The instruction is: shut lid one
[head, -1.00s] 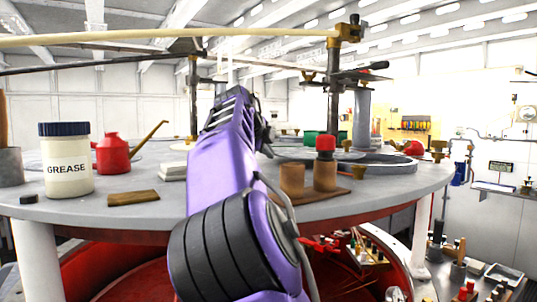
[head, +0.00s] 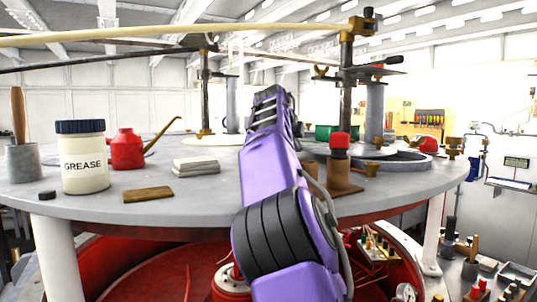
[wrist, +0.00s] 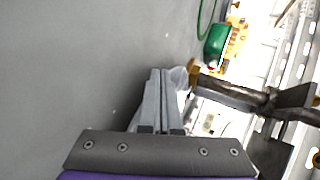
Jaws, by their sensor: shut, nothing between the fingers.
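No lid marked "one" can be made out. A round grey plate (head: 405,161) with a dark rim lies on the right of the round grey deck (head: 210,205); I cannot tell whether it is lid one. My purple arm reaches forward over the deck in the head view, and its far end hides the gripper's fingers there. In the wrist view my gripper (wrist: 160,100) is shut and empty, its grey fingers together. A broad plain grey surface (wrist: 70,70) fills the left of that view; I cannot tell whether the fingers touch it.
A grease jar (head: 82,158), a red oil can (head: 127,149), a brown block (head: 148,194) and pale slabs (head: 196,166) stand on the left. A red-topped brown bottle (head: 339,160) stands right of my arm. A dark post (head: 346,85) with clamps rises behind it.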

